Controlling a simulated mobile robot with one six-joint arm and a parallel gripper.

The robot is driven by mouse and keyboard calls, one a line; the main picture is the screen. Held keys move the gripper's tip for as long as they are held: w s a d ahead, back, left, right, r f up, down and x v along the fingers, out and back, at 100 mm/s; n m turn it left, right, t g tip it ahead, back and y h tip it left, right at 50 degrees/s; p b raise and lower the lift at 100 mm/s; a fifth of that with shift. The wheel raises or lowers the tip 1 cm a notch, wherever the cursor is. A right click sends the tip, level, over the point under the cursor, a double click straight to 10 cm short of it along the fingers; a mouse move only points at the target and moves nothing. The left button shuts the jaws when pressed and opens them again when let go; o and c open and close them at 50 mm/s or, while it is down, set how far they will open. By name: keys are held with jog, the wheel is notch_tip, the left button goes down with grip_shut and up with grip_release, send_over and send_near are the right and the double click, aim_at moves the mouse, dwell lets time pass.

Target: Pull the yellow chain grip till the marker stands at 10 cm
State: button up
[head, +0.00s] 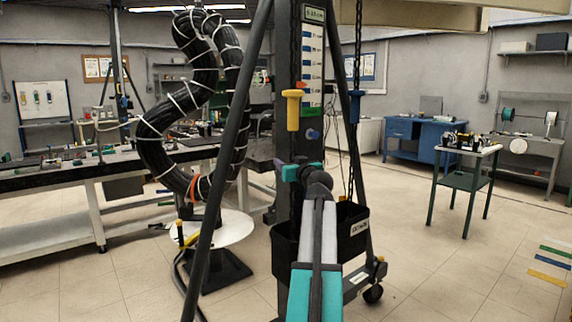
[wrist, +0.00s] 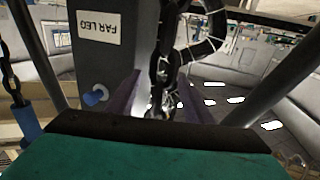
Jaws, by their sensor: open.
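The yellow chain grip (head: 293,110) hangs upright in front of the dark post in the head view. I cannot make it out in the wrist view. A scale panel (head: 312,65) with blue marks and a green lower part is on the post, under a small display (head: 314,14) whose digits are too small to read surely.
A blue grip (head: 355,105) hangs on a dark chain right of the post; it also shows in the wrist view (wrist: 28,125). Slanted stand legs (head: 228,150) flank the post. A black bin (head: 352,228) sits low, and a banded black hose (head: 160,120) hangs left.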

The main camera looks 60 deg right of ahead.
jog(key=shift+s+a, duration=0.1)
jog(key=shift+s, duration=0.05)
jog(key=v, duration=1.3)
jog(key=shift+s+a+b, duration=0.2)
jog(key=shift+b, duration=0.1)
dwell(0.3)
